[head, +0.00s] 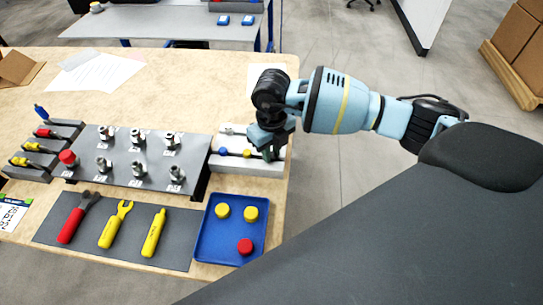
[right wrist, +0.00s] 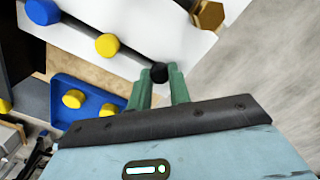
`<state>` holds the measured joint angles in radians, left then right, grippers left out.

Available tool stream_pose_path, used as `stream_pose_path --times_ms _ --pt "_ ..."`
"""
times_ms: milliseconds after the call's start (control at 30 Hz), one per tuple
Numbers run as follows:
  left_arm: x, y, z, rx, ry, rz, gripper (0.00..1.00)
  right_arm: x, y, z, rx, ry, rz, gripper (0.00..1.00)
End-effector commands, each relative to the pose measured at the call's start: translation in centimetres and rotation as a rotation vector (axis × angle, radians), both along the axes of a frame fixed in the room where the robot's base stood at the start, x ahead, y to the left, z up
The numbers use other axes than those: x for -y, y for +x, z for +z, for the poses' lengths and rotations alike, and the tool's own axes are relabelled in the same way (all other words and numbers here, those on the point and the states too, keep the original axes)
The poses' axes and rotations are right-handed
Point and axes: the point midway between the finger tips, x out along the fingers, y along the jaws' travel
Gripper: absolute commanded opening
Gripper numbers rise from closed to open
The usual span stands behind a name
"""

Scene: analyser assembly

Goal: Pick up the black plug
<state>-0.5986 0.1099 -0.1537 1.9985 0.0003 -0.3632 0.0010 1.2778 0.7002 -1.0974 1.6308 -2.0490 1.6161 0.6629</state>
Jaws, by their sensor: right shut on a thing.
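The black plug (right wrist: 159,72) shows in the right wrist view between the green fingertips of my right gripper (right wrist: 158,82). The gripper is shut on it, at the slot of the light grey block (right wrist: 140,40). I cannot tell whether the plug is clear of the slot. In the head view my right gripper (head: 272,152) is over the right end of the same block (head: 248,168) and hides the plug. A blue plug (head: 222,151) and a yellow plug (head: 246,153) sit in the block's slot to its left. My left gripper is not in view.
A dark rack with metal fittings (head: 120,180) stands left of the block. In front are a blue tray (head: 230,240) with yellow and red caps and a mat (head: 180,258) with tools. A brass hex part (right wrist: 208,15) is near the gripper.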

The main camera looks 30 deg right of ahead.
Motion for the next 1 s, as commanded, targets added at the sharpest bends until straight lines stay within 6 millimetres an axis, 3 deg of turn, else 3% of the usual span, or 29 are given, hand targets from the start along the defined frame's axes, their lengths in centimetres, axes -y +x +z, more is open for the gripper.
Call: stream_pose_path --times_ms 367,667,1000 --pt "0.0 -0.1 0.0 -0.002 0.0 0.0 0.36 0.0 0.0 0.4 0.002 0.0 0.0 0.0" --pt "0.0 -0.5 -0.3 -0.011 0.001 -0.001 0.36 0.0 0.1 3.8 0.005 0.001 0.001 0.0" --pt "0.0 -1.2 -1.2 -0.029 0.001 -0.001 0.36 -7.9 -1.9 4.2 0.0 0.003 0.008 0.0"
